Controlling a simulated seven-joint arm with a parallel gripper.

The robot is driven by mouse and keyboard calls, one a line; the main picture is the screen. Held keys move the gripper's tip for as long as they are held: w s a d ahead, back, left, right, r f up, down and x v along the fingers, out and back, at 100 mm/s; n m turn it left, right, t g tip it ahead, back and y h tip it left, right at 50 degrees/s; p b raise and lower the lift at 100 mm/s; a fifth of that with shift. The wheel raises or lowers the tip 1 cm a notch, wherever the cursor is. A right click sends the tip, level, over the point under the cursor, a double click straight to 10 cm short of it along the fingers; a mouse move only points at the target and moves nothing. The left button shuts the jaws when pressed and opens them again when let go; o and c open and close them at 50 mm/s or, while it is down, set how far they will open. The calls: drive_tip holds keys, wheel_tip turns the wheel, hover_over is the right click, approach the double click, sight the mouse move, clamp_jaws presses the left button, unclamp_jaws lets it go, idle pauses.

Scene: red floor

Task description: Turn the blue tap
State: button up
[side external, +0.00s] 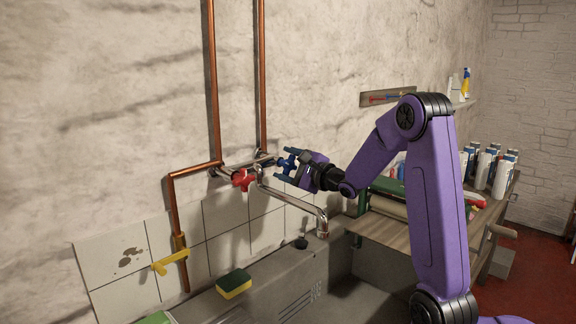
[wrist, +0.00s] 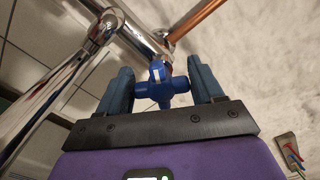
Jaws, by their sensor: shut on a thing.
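The blue tap (wrist: 158,90) is a cross-shaped handle on the chrome mixer pipe (wrist: 132,38). In the wrist view it lies between the two dark fingers of my gripper (wrist: 162,74), which is shut on it. A gap shows beside the left finger in that view, so the exact contact is hard to see. In the side view the blue tap (side external: 287,164) is partly hidden by my gripper (side external: 286,162), which reaches in from the right. The red tap (side external: 243,180) sits on the same mixer to the left.
The chrome spout (side external: 295,201) curves below the blue tap. Copper pipes (side external: 212,85) run up the wall. A yellow valve (side external: 170,262), a sponge (side external: 234,284) and the sink are lower left. A bench (side external: 408,229) with several bottles stands at right.

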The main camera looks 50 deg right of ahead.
drive_tip(key=o, duration=1)
drive_tip(key=shift+c, duration=0.2)
drive_tip(key=shift+s, duration=0.1)
drive_tip(key=s, duration=1.7)
drive_tip(key=shift+s, duration=0.1)
